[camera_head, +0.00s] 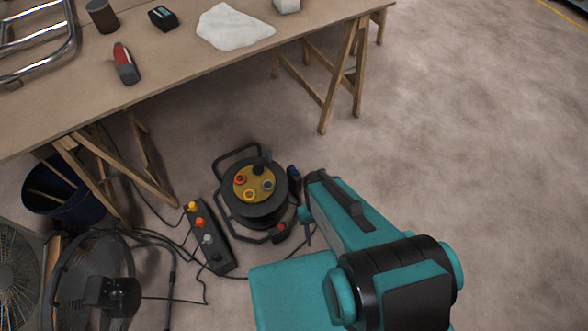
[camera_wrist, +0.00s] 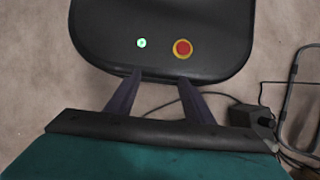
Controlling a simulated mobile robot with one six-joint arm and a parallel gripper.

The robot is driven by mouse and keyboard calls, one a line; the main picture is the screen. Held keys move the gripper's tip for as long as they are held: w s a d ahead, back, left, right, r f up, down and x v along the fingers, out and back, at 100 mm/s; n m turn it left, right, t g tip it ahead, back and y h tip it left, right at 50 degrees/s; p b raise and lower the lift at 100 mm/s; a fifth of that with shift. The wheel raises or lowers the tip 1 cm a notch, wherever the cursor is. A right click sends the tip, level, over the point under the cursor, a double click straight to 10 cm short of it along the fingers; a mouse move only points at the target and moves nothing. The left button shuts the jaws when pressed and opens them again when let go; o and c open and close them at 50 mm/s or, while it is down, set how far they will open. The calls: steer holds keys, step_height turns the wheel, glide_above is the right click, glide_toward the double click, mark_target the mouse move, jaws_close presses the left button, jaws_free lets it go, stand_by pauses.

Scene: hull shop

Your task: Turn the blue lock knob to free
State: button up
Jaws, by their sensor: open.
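A black cable reel (camera_head: 257,198) with a yellow centre and several coloured sockets stands on the floor in the head view. A small dark blue piece (camera_head: 293,172) shows at its upper right edge; it may be the lock knob, but its setting is too small to tell. My gripper (camera_wrist: 159,78) shows in the wrist view with two dark fingers spread and nothing between them. In the head view my arm is just right of the reel, and one finger shows beside it. The knob cannot be made out in the wrist view.
A power strip (camera_head: 208,238) with coloured plugs and loose cables lie left of the reel. Fans (camera_head: 95,275) and a blue bucket (camera_head: 65,195) stand farther left. A trestle table (camera_head: 180,75) is behind. The floor (camera_head: 460,130) on the right is clear.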

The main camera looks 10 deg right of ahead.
steer(key=w+f+m+t+b, duration=0.1)
steer(key=w+f+m+b, duration=0.1)
steer(key=w+f+b, duration=0.5)
steer(key=m+t+b, duration=0.4)
steer(key=m+b, duration=0.8)
steer(key=b, duration=1.4)
glide_above(294, 169)
steer(key=shift+d, duration=0.1)
steer(key=shift+f, duration=0.1)
step_height(294, 169, down, 14)
steer(key=b, duration=0.5)
